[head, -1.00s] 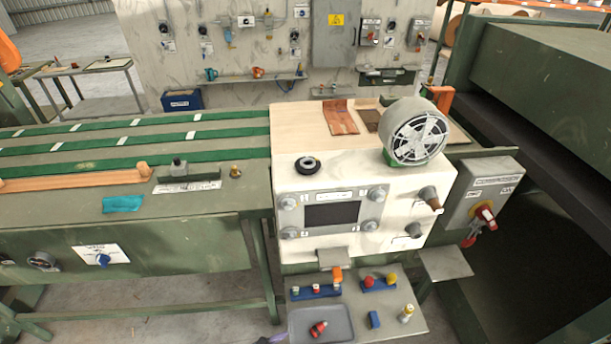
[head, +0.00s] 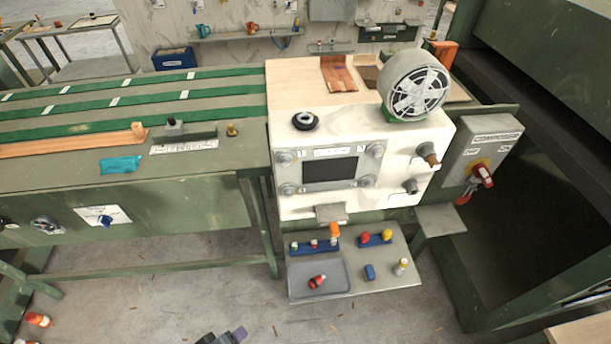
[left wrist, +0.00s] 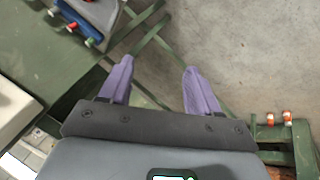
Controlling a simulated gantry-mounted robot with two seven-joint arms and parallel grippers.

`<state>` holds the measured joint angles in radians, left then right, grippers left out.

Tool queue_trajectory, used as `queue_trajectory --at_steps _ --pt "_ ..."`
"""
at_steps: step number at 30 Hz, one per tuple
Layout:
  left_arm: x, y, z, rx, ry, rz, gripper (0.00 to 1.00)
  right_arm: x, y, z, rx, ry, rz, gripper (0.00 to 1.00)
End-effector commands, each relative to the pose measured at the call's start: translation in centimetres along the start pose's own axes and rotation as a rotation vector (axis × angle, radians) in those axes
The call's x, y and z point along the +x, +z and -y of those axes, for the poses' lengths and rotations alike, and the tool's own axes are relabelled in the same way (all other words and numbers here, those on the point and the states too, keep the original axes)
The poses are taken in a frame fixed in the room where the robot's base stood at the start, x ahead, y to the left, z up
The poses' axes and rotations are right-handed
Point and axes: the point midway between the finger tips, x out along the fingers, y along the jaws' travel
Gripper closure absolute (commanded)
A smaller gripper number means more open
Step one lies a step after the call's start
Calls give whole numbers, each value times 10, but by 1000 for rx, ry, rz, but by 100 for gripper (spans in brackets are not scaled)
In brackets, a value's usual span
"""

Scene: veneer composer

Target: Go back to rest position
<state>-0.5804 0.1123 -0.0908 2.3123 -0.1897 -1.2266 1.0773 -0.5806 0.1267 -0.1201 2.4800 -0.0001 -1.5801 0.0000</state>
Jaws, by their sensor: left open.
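My left gripper (left wrist: 158,64) is open and empty in the left wrist view, its two purple fingers spread apart over bare concrete floor. In the head view only a small dark and purple part of my left gripper (head: 224,337) shows at the bottom edge. It is in front of the machine, low and left of the grey shelf tray (head: 320,280). My right gripper is in neither view.
A cream control box (head: 340,135) with a round fan (head: 415,85) stands ahead. A green conveyor table (head: 130,205) is on the left, a switch box (head: 482,150) on the right. Red-capped items (left wrist: 278,118) show at the wrist view's right. Floor between is clear.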

Motion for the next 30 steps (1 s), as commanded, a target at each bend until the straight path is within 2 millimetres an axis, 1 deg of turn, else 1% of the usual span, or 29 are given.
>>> queue_trajectory --at_steps 1,3,6,9,12,14,15,17,20,23,27,30 --pt "-16 -4 -3 104 -13 -5 38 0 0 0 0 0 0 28" --pt "-34 -8 -5 257 -35 0 38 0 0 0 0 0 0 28" --pt "-52 -9 -2 450 -69 29 38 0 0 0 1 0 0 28" --pt "-60 -8 7 628 -103 77 38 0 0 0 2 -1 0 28" --pt "-61 -2 17 812 -126 139 38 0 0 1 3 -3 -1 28" --pt "-61 -1 18 930 -122 154 38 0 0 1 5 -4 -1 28" --pt "-86 -9 7 918 -122 151 38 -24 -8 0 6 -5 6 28" --pt "-100 -14 1 915 -122 151 38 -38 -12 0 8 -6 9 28" --pt "-125 -22 -10 914 -122 150 38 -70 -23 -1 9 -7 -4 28" --pt "-153 -31 -22 913 -122 150 38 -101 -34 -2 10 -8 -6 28" --pt "-196 -45 -40 913 -122 150 38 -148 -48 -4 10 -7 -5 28" --pt "-224 -54 -52 913 -122 150 38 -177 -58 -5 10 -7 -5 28"
